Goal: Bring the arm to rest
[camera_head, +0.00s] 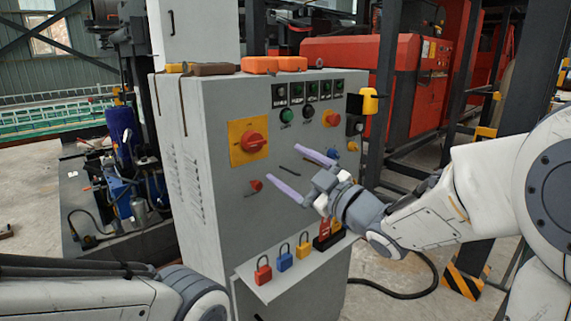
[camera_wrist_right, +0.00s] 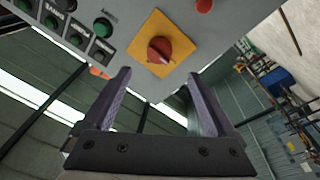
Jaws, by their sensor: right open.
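My right gripper (camera_head: 301,176) is open and empty in front of the grey control cabinet (camera_head: 205,190) in the head view. Its two purple fingers point left toward the panel face and stand apart. In the right wrist view the open fingers (camera_wrist_right: 160,95) point at the panel, with a red rotary switch on a yellow plate (camera_wrist_right: 160,52) beyond them; this switch also shows in the head view (camera_head: 253,141). Nothing is between the fingers. My left arm shows at the lower left of the head view; its gripper is outside the frame.
A ledge on the cabinet's lower front holds red, blue and yellow padlocks (camera_head: 284,260). A dark post (camera_head: 381,110) stands right of the cabinet. A black cable (camera_head: 405,294) lies on the floor near a striped post base.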

